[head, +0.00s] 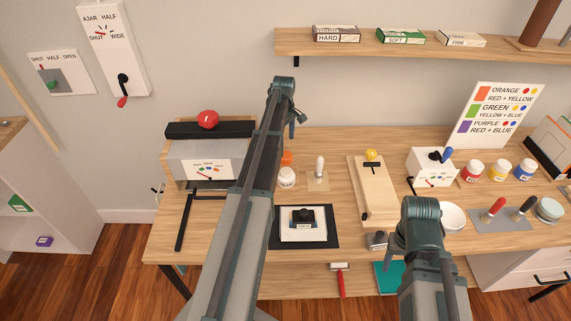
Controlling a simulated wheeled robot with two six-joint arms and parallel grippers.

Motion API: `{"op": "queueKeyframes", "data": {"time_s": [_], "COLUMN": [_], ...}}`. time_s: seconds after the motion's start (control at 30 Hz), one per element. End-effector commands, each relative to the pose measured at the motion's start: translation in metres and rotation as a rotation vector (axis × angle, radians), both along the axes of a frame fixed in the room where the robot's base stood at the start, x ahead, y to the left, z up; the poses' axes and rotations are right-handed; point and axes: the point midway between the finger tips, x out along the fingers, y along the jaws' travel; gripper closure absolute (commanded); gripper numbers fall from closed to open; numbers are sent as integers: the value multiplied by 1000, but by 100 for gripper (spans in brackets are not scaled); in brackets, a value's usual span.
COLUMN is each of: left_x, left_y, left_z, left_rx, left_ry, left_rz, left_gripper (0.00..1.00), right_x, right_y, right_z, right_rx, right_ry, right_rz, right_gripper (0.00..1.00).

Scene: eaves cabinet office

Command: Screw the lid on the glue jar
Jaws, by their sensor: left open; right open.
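A small white jar (287,178), which looks like the glue jar, stands upright on the desk just right of my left arm. A small orange piece (287,158), perhaps its lid, shows right behind the jar, partly hidden by the arm; I cannot tell whether it lies on the desk. My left gripper (297,118) is open and empty, above and beyond the jar near the wall; its fingertips are small and hard to make out. My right gripper (395,243) is open at the desk's front, right of the jar, mostly hidden by its own arm.
A white-handled tool (320,169) stands right of the jar. A black mat (330,241) with a stamp-like block lies in front. A wooden board (372,205), white box (428,160) and paint jars (471,171) stand right. A grey machine (200,160) stands left. A shelf (380,46) hangs above.

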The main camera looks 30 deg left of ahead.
Motion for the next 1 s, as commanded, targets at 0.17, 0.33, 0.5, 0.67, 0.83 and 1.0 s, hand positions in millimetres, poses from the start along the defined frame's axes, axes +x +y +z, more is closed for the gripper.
{"op": "queueKeyframes", "data": {"time_s": [0.17, 0.33, 0.5, 0.67, 0.83, 1.0], "left_x": [0, 0, -1, -3, -3, -3], "left_y": [0, -1, -3, -7, -7, -7], "left_z": [-13, -13, -27, -48, -64, -63], "left_rx": [0, 0, 0, 0, 0, 0], "left_ry": [0, 0, 0, 0, 0, 0], "left_rz": [0, 0, -1, -1, 0, 0], "left_gripper": [0, 0, 0, 0, 0, 0], "right_x": [0, 0, 0, 0, 0, 0], "right_y": [0, 0, 0, 0, 0, 0], "right_z": [-13, -13, -27, -48, -64, -63], "right_rx": [0, 0, 0, 0, 0, 0], "right_ry": [0, 0, 0, 0, 0, 0], "right_rz": [0, 0, 0, 0, 0, 0], "right_gripper": [40, 40, 40, 40, 40, 40]}}
